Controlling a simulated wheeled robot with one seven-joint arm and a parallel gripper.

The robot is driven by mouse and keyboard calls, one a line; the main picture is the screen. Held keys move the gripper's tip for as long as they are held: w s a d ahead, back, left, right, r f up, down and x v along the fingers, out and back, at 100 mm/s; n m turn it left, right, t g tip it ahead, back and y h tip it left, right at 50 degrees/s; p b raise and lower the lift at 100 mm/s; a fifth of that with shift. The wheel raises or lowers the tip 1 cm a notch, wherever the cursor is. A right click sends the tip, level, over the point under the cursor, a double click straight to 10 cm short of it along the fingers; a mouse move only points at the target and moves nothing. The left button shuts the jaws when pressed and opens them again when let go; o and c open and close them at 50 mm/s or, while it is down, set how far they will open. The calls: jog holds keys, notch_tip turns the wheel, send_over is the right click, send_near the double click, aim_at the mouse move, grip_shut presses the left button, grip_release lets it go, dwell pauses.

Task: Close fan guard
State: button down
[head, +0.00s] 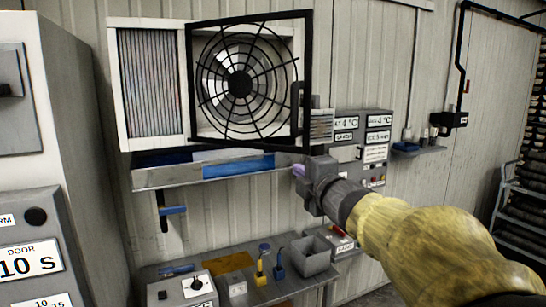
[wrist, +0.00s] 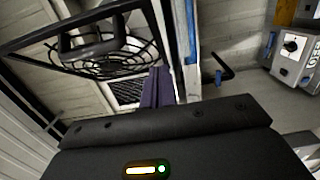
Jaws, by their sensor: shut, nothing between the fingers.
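The fan guard (head: 248,28), a black square frame with a round wire grille, stands swung out in front of the fan (head: 222,75) on the white wall unit. Its left edge is by the middle of the unit, and its right edge reaches past the unit's right side. A dark handle (head: 297,100) is on its right bar. The guard's frame and handle (wrist: 90,45) fill the upper left of the wrist view. My gripper (head: 299,170) is below the guard's lower right corner. Its purple fingers (wrist: 157,88) are shut and empty, with no clear contact with the guard.
A drip tray (head: 165,178) with blue pieces runs below the unit. A control box (head: 362,140) is on the wall at right. A bench (head: 265,290) below carries tools, a grey bin (head: 312,257) and boxes. Grey cabinets stand at left, and a rack (head: 510,190) at far right.

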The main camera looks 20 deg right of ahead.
jog(key=p, duration=0.3)
send_near(284, 152)
jog(key=w+a, duration=0.3)
jog(key=shift+w+d+f+p, duration=0.1)
jog(key=shift+w+d+p, duration=1.35)
jog(key=shift+d+p, duration=0.05)
